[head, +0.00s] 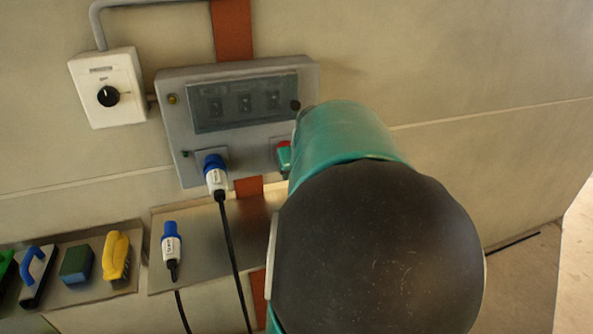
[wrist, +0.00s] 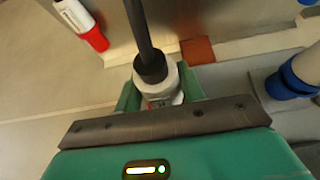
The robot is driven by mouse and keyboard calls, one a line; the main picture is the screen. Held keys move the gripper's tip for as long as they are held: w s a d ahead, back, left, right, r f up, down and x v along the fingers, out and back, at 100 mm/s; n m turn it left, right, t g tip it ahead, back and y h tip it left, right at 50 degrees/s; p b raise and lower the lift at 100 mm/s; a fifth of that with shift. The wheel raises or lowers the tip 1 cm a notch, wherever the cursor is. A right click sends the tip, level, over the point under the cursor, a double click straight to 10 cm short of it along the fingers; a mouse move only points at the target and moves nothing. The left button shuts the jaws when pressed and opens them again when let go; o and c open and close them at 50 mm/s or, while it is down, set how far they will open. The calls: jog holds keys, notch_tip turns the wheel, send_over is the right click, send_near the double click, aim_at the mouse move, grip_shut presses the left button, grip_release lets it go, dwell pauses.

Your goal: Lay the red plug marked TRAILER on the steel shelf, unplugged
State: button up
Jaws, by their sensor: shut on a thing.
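My gripper (wrist: 160,98) is shut on a plug (wrist: 158,86) with a pale grey-white body, a little red at its edge and a thick black cable. The jaws are at the right-hand socket of the grey socket box (head: 165,95). In the head view a bit of red (head: 284,144) shows there beside a green jaw; my arm hides most of it. The TRAILER marking cannot be read, and I cannot tell how deep the plug sits. The steel shelf (head: 195,268) is below the box, with a blue-and-white plug (head: 171,245) lying on it.
A blue plug (head: 215,172) sits in the left socket, its cable hanging across the shelf. Left of the shelf a tray (head: 100,292) holds brushes and a sponge. A white switch box (head: 108,88) is on the wall. A red-and-white object (wrist: 90,30) shows in the wrist view.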

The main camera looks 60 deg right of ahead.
jog(key=s+a, duration=0.5)
dwell(1.7)
jog(key=shift+s+a, duration=0.1)
jog(key=shift+s, duration=0.05)
